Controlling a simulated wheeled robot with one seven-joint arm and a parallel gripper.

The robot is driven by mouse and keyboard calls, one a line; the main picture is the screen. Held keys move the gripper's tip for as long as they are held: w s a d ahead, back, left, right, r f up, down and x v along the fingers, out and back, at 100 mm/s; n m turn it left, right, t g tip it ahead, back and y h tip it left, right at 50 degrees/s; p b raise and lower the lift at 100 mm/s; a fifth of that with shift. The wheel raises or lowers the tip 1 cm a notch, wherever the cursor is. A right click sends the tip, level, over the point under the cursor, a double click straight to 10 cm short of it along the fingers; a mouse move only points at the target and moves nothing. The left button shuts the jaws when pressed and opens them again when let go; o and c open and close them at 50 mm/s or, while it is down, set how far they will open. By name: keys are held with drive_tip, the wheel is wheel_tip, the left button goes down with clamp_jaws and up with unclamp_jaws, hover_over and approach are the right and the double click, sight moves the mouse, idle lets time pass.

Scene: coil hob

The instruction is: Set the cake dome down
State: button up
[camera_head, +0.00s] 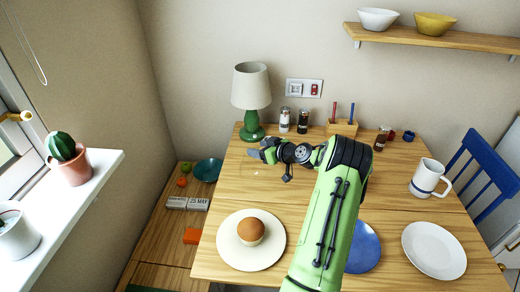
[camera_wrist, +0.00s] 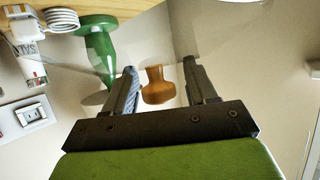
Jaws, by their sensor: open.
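The cake dome (camera_wrist: 156,88) shows in the wrist view as a wooden-looking orange-brown knob and what seems to be faint clear glass around it. The knob stands between my gripper's two fingers (camera_wrist: 160,68), with a gap on each side. My gripper (camera_head: 256,154) is open, above the back left of the table in the head view. The glass is barely visible there, so I cannot tell exactly where its rim rests. A round brown cake or bun (camera_head: 251,230) sits on a white plate (camera_head: 233,258) at the front left.
A green lamp (camera_head: 251,100) stands behind my gripper and also shows in the wrist view (camera_wrist: 99,55). Shakers (camera_head: 285,121) and a wooden pencil holder (camera_head: 342,128) line the back. A mug (camera_head: 428,178), white plate (camera_head: 434,251) and blue plate (camera_head: 365,248) are to the right.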

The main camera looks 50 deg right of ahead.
drive_tip(key=p+v, duration=0.1)
drive_tip(key=v, duration=1.1)
drive_tip(key=w+a+r+n+g+y, duration=0.1)
drive_tip(key=w+a+r+g, duration=0.2)
drive_tip(key=a, duration=0.9)
drive_tip(key=w+a+r+n+g+y, duration=0.1)
drive_tip(key=a+r+n+g, duration=0.15)
drive_tip(key=a+r, duration=0.7)
drive_tip(key=s+a+m+g+h, duration=0.1)
drive_tip(key=s+a, duration=0.4)
drive_tip(key=a, duration=0.2)
drive_tip(key=s+a+m+g, duration=0.1)
drive_tip(key=s+a, duration=0.4)
drive_tip(key=a, duration=0.3)
drive_tip(key=s+a+m+h, duration=0.1)
drive_tip(key=s+a, duration=0.1)
drive_tip(key=s, duration=0.9)
drive_tip(key=shift+f, duration=0.3)
drive_tip(key=shift+m, duration=0.25)
